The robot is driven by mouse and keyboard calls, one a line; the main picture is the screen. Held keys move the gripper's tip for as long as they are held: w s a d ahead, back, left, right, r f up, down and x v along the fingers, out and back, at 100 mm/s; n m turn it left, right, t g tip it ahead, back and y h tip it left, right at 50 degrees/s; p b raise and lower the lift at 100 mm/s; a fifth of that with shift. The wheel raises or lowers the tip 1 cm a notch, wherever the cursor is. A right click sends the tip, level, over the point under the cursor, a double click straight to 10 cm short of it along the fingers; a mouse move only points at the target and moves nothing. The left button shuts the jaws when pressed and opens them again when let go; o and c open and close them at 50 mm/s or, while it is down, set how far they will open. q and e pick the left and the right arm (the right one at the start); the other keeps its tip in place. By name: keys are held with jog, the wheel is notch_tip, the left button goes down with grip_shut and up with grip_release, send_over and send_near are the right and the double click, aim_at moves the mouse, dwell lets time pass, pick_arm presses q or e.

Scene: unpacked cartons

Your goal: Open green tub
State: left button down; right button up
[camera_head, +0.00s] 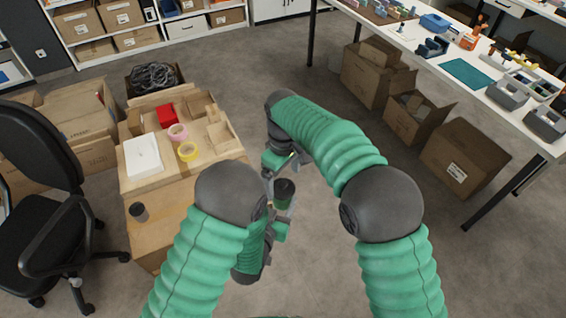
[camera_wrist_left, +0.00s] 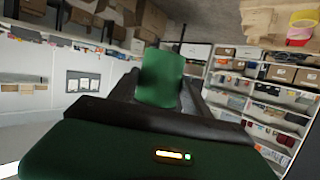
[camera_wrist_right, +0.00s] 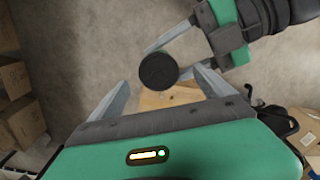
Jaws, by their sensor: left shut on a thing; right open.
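The green tub (camera_head: 282,202) with a dark round lid (camera_head: 285,186) is held in the air between my arms. My left gripper (camera_head: 284,209) is shut on the tub's body, and the green side of the tub (camera_wrist_left: 162,78) fills the space between its fingers in the left wrist view. My right gripper (camera_head: 277,172) is open close to the lid. In the right wrist view the lid (camera_wrist_right: 158,70) faces the camera between the spread fingers of my right gripper (camera_wrist_right: 160,85), with no clear contact. The lid hides most of the tub there.
A wooden surface (camera_head: 198,161) on the left carries a white box (camera_head: 143,156), pink tape (camera_head: 178,132), yellow tape (camera_head: 188,151) and a red item (camera_head: 167,115). An office chair (camera_head: 45,190) stands further left.

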aim_at(282, 185)
notch_tip(282, 185, down, 3)
jog(key=shift+f, duration=0.15)
jog(key=c, duration=1.6)
jog(key=shift+s, duration=0.1)
jog(key=shift+c, duration=0.2)
jog(key=shift+a+r, duration=0.1)
jog(key=shift+r, duration=0.15)
jog(key=shift+r, duration=0.95)
